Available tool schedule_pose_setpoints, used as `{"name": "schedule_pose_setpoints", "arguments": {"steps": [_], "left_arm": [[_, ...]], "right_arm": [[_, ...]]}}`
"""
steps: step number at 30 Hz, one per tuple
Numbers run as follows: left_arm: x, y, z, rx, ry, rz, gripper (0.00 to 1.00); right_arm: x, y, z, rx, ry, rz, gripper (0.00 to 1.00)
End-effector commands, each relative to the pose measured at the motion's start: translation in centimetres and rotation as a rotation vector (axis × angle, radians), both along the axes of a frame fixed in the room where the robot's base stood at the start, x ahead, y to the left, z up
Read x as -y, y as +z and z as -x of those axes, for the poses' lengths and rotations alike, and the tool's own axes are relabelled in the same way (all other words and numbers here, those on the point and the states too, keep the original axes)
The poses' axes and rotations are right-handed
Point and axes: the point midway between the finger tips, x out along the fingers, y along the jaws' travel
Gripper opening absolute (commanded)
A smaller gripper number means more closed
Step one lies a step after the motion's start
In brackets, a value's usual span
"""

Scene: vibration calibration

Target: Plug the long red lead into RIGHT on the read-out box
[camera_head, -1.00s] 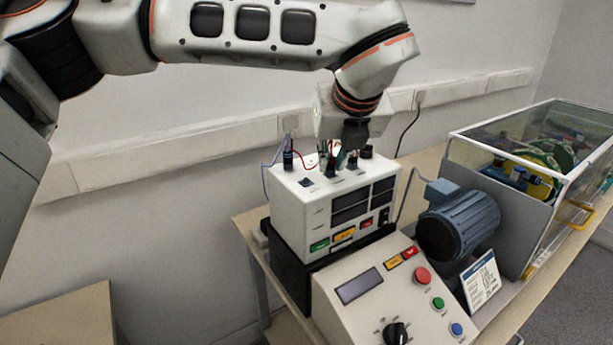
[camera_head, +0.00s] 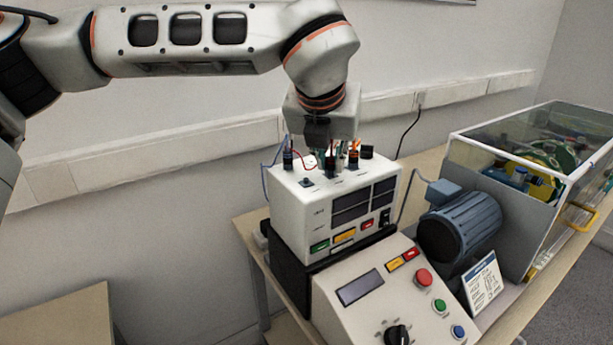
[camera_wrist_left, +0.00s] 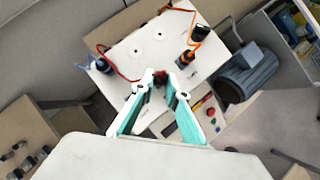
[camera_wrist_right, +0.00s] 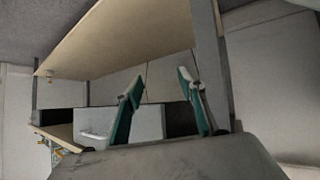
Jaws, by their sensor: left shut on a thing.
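The white read-out box (camera_head: 290,215) stands on a black block, with sockets and plugged leads on its top. My left gripper (camera_head: 326,150) points down over the top and is shut on a dark plug with red on it, the red lead's plug (camera_head: 331,167). In the left wrist view the plug (camera_wrist_left: 160,79) sits between the fingertips (camera_wrist_left: 160,76), close over the box top; I cannot tell whether it is in a socket. The red wire (camera_wrist_left: 117,68) curves left. Socket labels are unreadable. My right gripper (camera_wrist_right: 160,82) is open and empty, away from the box.
A plug (camera_head: 288,160) stands at the box's left end; an orange lead (camera_wrist_left: 194,32) and a black connector (camera_head: 367,152) are nearby. A sloped control panel (camera_head: 350,290), blue motor (camera_head: 462,228) and clear-lidded case (camera_head: 530,135) stand in front and right.

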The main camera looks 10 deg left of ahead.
Motion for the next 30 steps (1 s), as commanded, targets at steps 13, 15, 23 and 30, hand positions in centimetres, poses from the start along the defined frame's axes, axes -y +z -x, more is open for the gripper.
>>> {"name": "schedule_pose_setpoints", "arguments": {"steps": [13, 15, 23, 30], "left_arm": [[-0.24, -0.05, 0.02, -0.003, -0.087, 0.001, 0.0], [-0.43, -0.07, -0.04, -0.002, -0.158, 0.003, 0.0], [-0.51, 0.06, -0.05, -0.001, -0.334, 0.001, 0.0], [-0.53, -0.02, -0.05, -0.001, -0.395, -0.001, 0.0]], "right_arm": [[0.0, 0.0, 0.0, 0.0, 0.0, 0.0, 0.4], [0.0, 0.05, -0.01, 0.0, 0.0, 0.0, 0.4], [0.0, 0.58, -0.2, 0.005, 0.0, 0.0, 0.4], [-0.01, 0.79, -0.27, 0.007, 0.0, 0.0, 0.4]]}}
